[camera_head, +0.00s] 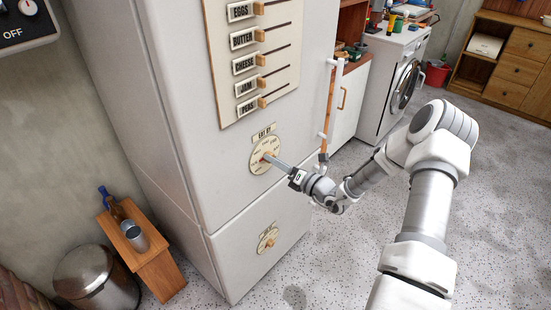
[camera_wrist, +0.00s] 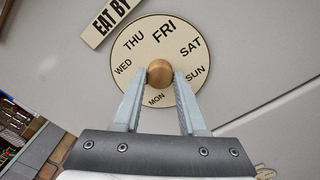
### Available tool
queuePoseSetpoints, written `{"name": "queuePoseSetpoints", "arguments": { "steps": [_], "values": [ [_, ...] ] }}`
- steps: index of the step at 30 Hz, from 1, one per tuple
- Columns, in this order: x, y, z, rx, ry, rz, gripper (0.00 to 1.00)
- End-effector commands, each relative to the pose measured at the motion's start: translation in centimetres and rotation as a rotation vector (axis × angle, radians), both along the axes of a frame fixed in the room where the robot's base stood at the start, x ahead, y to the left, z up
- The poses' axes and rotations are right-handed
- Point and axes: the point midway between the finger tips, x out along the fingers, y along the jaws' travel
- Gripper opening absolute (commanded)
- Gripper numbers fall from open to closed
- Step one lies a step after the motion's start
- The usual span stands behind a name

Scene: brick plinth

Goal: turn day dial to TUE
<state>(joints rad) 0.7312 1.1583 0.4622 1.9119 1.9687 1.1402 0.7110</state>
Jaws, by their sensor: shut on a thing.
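The round cream day dial (camera_wrist: 183,105) sits on the white fridge front under an "EAT BY" label (camera_wrist: 110,20). In the wrist view its rim reads WED, THU, FRI, SAT, SUN and MON. TUE does not show; my left finger covers that side of the face. FRI is near the top of the picture. A brass-coloured knob (camera_wrist: 159,70) is at the dial's middle. My gripper (camera_wrist: 160,80) is shut on this knob, one finger on each side. In the head view the dial (camera_head: 256,164) is partly behind my gripper (camera_head: 270,158). No pointer mark is clear.
Above is a panel of labelled sliders (camera_head: 262,60). A wooden stool (camera_head: 150,260) with a bottle and cup is at left.

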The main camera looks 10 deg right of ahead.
Motion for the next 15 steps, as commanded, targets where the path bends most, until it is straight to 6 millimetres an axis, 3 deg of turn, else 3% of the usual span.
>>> {"name": "queuePoseSetpoints", "arguments": {
  "steps": [13, 14, 15],
  "values": [
    [-0.04, 0.0, -0.08, 0.01, 0.008, 0.001, 0.0],
    [-0.04, 0.0, -0.08, 0.01, 0.009, 0.0, 0.43],
    [-0.04, 0.0, -0.08, 0.01, 0.009, 0.0, 0.5]
  ]
}}
